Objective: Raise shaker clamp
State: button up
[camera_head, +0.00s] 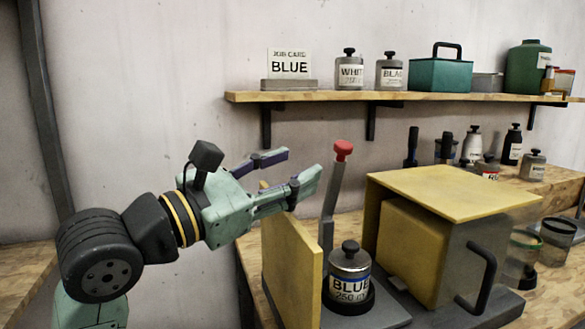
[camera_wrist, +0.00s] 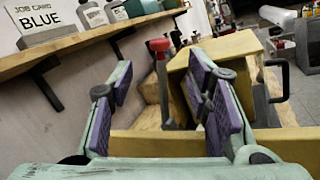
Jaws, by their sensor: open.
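The shaker clamp is a grey upright lever (camera_head: 331,200) with a red knob (camera_head: 343,150). It leans slightly right in the head view, and the red knob shows in the wrist view (camera_wrist: 159,45). Beneath it, a grey jar labelled BLUE (camera_head: 349,275) with a black knob lid stands on the shaker's dark base (camera_head: 385,316), behind a yellow panel (camera_head: 291,265). My gripper (camera_head: 303,166) is open and empty, to the left of the red knob. In the wrist view the lever appears between my purple-padded fingers (camera_wrist: 160,80), beyond them; nothing is held.
A yellow box-like housing (camera_head: 455,190) with a black handle (camera_head: 480,280) stands right of the jar. A wall shelf (camera_head: 420,97) above holds a BLUE job card (camera_head: 290,65), tins and a green case (camera_head: 440,75). Several bottles and jars stand on the bench behind.

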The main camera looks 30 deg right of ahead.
jog(key=shift+c, duration=0.4)
jog(key=shift+w+r, duration=0.1)
jog(key=shift+c, duration=0.6)
jog(key=shift+w+r+m, duration=0.1)
jog(key=shift+w+m, duration=0.2)
jog(key=shift+m, duration=0.3)
jog(key=shift+c, duration=0.7)
jog(key=w+r+m, duration=0.1)
jog(key=w+m, duration=0.1)
jog(key=m, duration=0.3)
jog(key=w+a+r+m+g+p, duration=0.1)
jog(key=w+m, duration=0.1)
jog(key=m, duration=0.3)
jog(key=w+r+m+g, duration=0.1)
jog(key=w+m, duration=0.2)
jog(key=m, duration=0.2)
jog(key=shift+a+r+m+p, duration=0.25)
jog(key=shift+a+m+p, duration=0.05)
jog(key=shift+a+p, duration=0.05)
grip_shut()
jog(key=s+d+m+g+p, duration=0.1)
jog(key=d+m+p, duration=0.3)
jog(key=d, duration=0.6)
jog(key=shift+s+d+m+p, duration=0.15)
jog(key=shift+s+m+p, duration=0.15)
jog(key=shift+s+p, duration=0.7)
